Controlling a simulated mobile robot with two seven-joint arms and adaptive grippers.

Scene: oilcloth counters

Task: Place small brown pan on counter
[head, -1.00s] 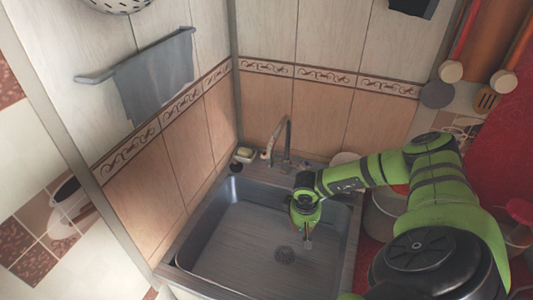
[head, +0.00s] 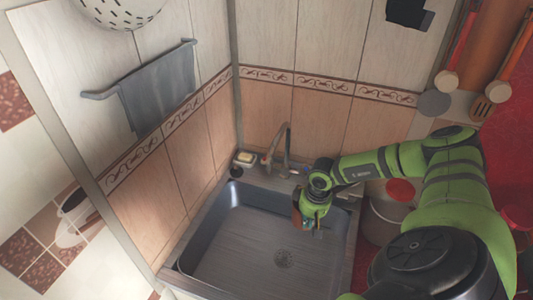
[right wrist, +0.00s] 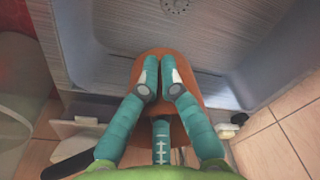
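My right gripper (head: 312,218) is over the back right part of the sink (head: 240,250), below and right of the faucet. In the right wrist view its teal fingers (right wrist: 160,62) are close together on an orange-brown rounded thing, which I take for the small brown pan (right wrist: 137,73). The fingers and palm hide much of the pan. In the head view only a small brown patch of it (head: 296,217) shows beside the fingers. The sink floor below looks empty. My left gripper is out of view.
The faucet (head: 286,145) rises at the sink's back edge, with a soap dish (head: 245,157) to its left. A pot (head: 382,215) and a red-topped thing (head: 400,190) stand right of the sink, close to my right arm. Tiled walls close off the left and back.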

